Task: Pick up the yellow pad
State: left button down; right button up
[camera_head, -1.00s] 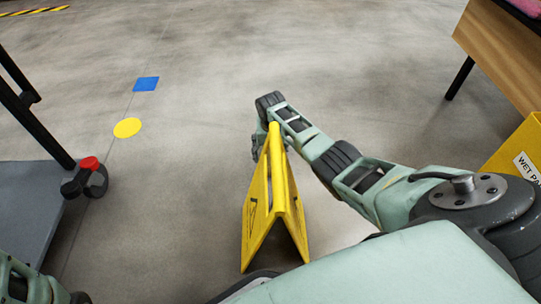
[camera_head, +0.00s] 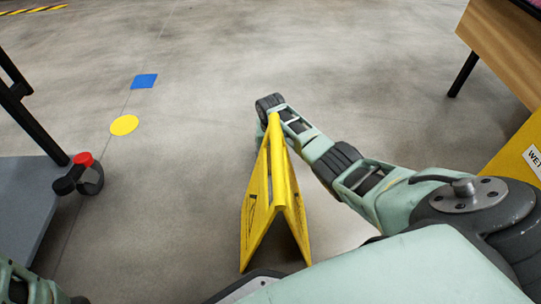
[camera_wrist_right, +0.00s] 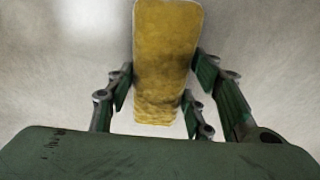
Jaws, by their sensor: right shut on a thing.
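A yellow A-frame folding sign (camera_head: 262,200) stands in the middle front of the head view, its two panels spread, top ridge up. Its dark print is not readable. My right arm reaches in from the right, and my right gripper is mostly hidden behind the sign's top. In the right wrist view my right gripper (camera_wrist_right: 165,92) has its fingers on both sides of the yellow sign (camera_wrist_right: 165,50) and is shut on it. A flat yellow round pad (camera_head: 124,125) lies on the floor at the left, apart from the gripper. My left gripper is out of view.
A blue square (camera_head: 144,81) lies on the floor beyond the yellow round pad. A grey cart platform (camera_head: 25,200) with a caster and red knob is at the left. A wooden table (camera_head: 505,45) and a yellow container (camera_head: 520,155) are at the right.

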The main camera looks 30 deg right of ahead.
jog(key=shift+c, duration=1.2)
jog(key=shift+r, duration=0.1)
